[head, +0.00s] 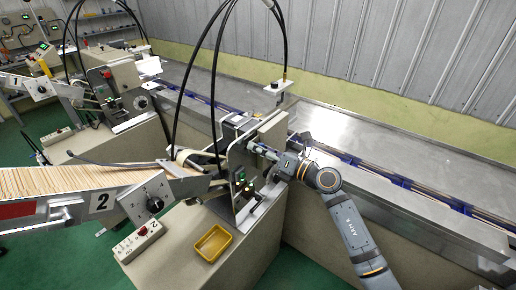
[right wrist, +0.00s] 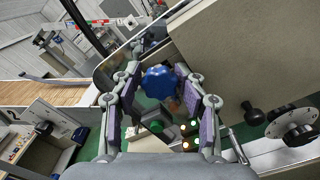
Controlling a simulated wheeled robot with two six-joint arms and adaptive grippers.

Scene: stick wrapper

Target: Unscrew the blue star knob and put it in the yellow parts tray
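The blue star knob (right wrist: 160,83) shows in the right wrist view, on the machine between the two fingers of my right gripper (right wrist: 157,72). The fingers are apart, with a small gap at the knob's left; the right finger is close to it, and I cannot tell if it touches. In the head view my right gripper (head: 262,150) reaches the upright plate of the machine from the right, and the knob is mostly hidden there. The yellow parts tray (head: 212,243) lies empty on the machine's base cabinet, below and left of the gripper. My left gripper is not in view.
The machine's plate (head: 270,133) stands beside the gripper, with lit buttons (head: 240,180) below. A stick-filled feed chute (head: 95,183) comes in from the left. A control box (head: 138,242) lies left of the tray. Black hoses arch above. A conveyor (head: 400,180) runs behind.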

